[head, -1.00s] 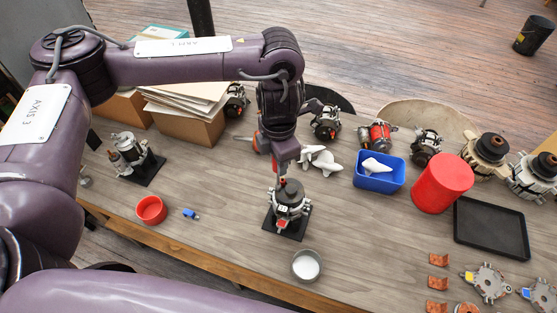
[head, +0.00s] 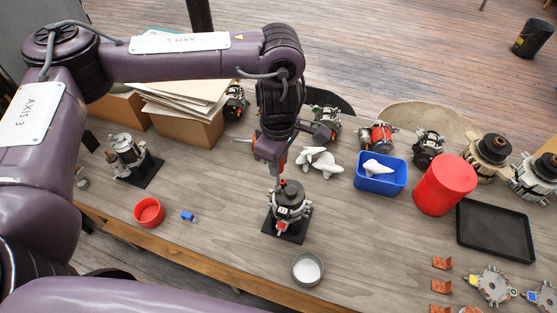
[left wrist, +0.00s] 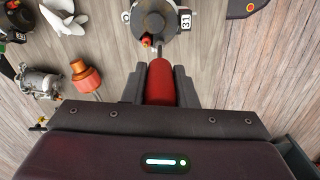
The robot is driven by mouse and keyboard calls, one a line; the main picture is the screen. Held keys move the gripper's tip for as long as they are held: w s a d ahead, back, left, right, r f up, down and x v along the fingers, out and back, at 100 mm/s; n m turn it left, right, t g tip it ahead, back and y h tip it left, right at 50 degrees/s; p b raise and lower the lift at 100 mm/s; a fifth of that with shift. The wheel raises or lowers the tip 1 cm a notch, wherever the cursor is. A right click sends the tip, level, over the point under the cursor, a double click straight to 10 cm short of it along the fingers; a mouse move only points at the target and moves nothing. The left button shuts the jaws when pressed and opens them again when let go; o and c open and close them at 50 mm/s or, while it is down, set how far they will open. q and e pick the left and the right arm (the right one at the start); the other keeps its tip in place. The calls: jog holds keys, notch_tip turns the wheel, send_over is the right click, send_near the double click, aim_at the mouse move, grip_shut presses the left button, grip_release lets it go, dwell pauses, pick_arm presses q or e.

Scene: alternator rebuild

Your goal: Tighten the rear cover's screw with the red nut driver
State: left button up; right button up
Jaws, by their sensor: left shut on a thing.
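The alternator (head: 290,203) stands upright on a black base plate (head: 293,232) on the bench. Its round grey top with a dark centre and a "31" tag also shows in the left wrist view (left wrist: 165,18). My left gripper (head: 277,168) is just above it, pointing down. It is shut on the red nut driver (left wrist: 160,85), whose red handle lies between the fingers. The driver's thin shaft reaches the alternator's rim, beside a small red part (left wrist: 147,42). The screw is too small to tell apart, and I cannot tell whether the driver's tip is seated on it. My right gripper is not in view.
A grey cup (head: 307,269) stands close in front of the alternator. A red bowl (head: 149,212) and a small blue part (head: 189,216) lie to the left. White pieces (head: 320,162), a blue bin (head: 380,184) and a red cylinder (head: 444,184) stand to the right.

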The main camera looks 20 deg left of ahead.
pick_arm(q)
jog(key=m, duration=0.3)
jog(key=shift+m, duration=0.3)
